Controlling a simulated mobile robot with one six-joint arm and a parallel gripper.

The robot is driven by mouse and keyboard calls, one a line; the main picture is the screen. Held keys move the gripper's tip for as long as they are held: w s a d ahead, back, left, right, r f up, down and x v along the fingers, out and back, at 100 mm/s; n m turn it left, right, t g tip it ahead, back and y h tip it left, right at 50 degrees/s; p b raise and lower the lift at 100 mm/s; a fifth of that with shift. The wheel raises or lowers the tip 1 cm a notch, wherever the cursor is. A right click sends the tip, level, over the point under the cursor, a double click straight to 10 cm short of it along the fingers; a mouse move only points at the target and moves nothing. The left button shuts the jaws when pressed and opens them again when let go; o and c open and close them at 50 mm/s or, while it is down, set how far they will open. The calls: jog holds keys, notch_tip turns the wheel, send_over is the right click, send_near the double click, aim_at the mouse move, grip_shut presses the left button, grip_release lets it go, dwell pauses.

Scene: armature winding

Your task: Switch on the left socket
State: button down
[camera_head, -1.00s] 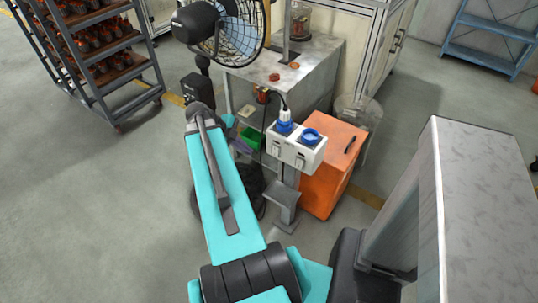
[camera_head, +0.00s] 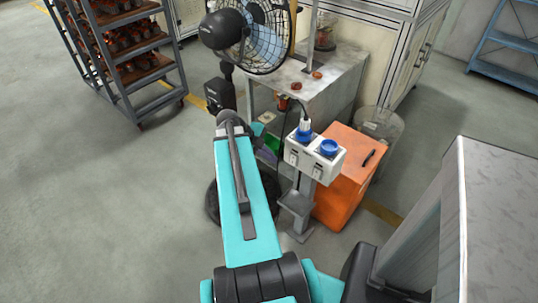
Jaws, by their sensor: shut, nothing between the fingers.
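A white socket box (camera_head: 333,166) stands on a grey post in the middle of the view. Its left socket (camera_head: 303,137) is blue and has a plug with a dark cable in it. The right socket (camera_head: 329,148) has a blue round top and no cable. Small switches show on the box's front face, the left switch (camera_head: 292,158) below the left socket; their positions are too small to read. My turquoise arm reaches forward just left of the box. My gripper is not visible; the far end of the arm is hidden.
An orange cabinet (camera_head: 345,190) stands close behind and right of the socket post. A fan (camera_head: 255,35) and a metal table (camera_head: 325,85) are behind it. A wheeled rack (camera_head: 125,60) stands at the far left. Floor at the left is clear.

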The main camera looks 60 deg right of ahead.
aim_at(294, 163)
jog(key=s+d+f+p, duration=0.2)
jog(key=s+d+f, duration=0.2)
jog(key=d+f, duration=0.2)
jog(key=shift+s+d+f+p, duration=0.15)
jog(key=shift+p, duration=0.25)
jog(key=shift+d+f+b, duration=0.2)
jog(key=shift+f+b, duration=0.1)
jog(key=shift+b, duration=0.8)
jog(key=shift+r+p, duration=0.2)
jog(key=shift+p, duration=0.1)
jog(key=shift+r, duration=0.3)
jog(key=shift+r, duration=0.5)
jog(key=shift+a, duration=0.15)
